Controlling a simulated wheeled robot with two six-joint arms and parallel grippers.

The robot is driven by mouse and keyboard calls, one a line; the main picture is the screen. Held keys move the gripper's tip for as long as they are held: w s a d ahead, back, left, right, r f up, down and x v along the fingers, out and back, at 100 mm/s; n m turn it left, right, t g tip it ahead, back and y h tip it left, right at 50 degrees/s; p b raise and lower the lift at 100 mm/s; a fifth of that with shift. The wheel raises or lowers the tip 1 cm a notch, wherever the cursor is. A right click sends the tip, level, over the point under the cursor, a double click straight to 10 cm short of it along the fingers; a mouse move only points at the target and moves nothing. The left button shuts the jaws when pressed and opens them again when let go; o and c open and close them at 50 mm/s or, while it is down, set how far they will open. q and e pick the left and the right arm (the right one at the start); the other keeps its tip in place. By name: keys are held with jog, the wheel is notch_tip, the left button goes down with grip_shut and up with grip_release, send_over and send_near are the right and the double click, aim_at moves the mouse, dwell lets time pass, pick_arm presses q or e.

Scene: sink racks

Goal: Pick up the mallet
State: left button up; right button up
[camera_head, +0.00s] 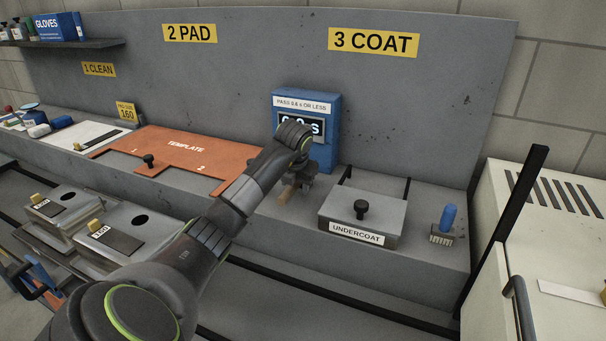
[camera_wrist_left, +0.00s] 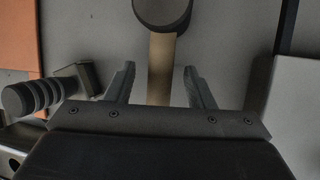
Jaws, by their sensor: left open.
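The mallet shows in the left wrist view with a dark round head (camera_wrist_left: 162,12) at the top and a pale wooden handle (camera_wrist_left: 161,55) running down from it. My left gripper (camera_wrist_left: 160,72) is open. The handle lies between its two fingers in this view, with a visible gap on each side. In the head view my left gripper (camera_head: 300,183) is low over the grey counter, in front of the blue box, and a bit of the wooden handle (camera_head: 285,195) shows beside it. The mallet's head is hard to make out there. My right gripper is not in view.
The blue readout box (camera_head: 334,126) stands just behind the gripper. The orange template (camera_head: 190,150) lies to the left. The undercoat box (camera_head: 340,207) with a black knob is to the right. In the wrist view, a dark ribbed cylinder (camera_wrist_left: 32,96) lies left of the fingers.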

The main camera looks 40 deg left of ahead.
pick_arm(q)
jog(key=shift+w+a+f, duration=0.2)
jog(key=shift+f, duration=0.3)
jog(key=shift+f, duration=0.2)
jog(key=shift+c, duration=0.4)
grip_shut()
